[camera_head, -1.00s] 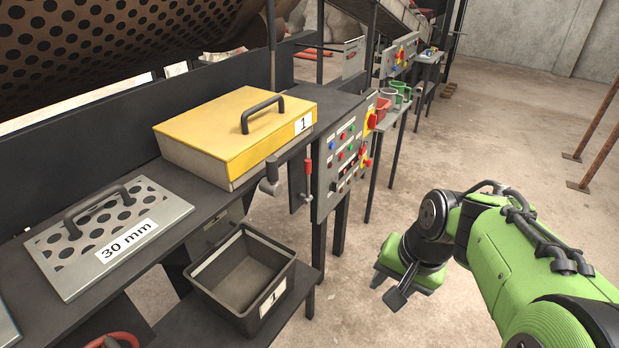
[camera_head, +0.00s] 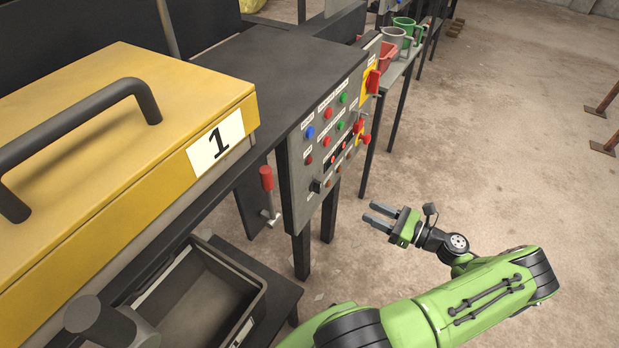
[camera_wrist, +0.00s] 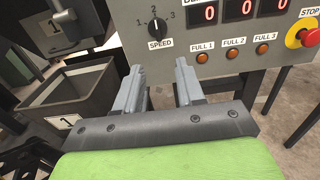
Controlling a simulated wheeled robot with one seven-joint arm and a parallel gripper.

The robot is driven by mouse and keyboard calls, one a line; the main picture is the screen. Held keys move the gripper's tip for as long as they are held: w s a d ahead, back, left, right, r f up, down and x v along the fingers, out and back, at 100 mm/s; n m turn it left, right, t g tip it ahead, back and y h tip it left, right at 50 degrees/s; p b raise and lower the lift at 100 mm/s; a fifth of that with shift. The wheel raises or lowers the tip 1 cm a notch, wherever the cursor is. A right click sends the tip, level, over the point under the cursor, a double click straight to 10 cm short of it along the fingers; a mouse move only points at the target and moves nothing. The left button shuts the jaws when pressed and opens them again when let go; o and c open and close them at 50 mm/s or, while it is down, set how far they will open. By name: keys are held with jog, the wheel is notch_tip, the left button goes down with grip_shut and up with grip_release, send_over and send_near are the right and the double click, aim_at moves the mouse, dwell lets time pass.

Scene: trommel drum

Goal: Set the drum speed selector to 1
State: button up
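The drum speed selector (camera_wrist: 157,29) is a small black knob on the grey control panel (camera_wrist: 215,35), above a SPEED label and ringed by the numbers 1, 2 and 3. Its white mark appears to point up at 2. In the head view, the selector (camera_head: 316,185) is at the panel's lower left corner. My gripper (camera_head: 371,213) is open and empty, to the right of the panel in the head view and apart from it. In the wrist view, my gripper (camera_wrist: 158,68) has its two fingers spread below the selector, with nothing between them.
Beside the selector are orange FULL lamps (camera_wrist: 232,53), red number displays (camera_wrist: 209,11) and a red stop button (camera_wrist: 308,37). A red-handled lever (camera_head: 267,180) hangs left of the panel. A dark bin (camera_wrist: 75,97) stands lower left. Open floor lies right.

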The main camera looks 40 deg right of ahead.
aim_at(317, 187)
jog(key=b+x, duration=0.1)
jog(key=x, duration=1.4)
jog(key=shift+a+r, duration=0.2)
jog(key=shift+a, duration=0.2)
jog(key=shift+c, duration=0.4)
grip_shut()
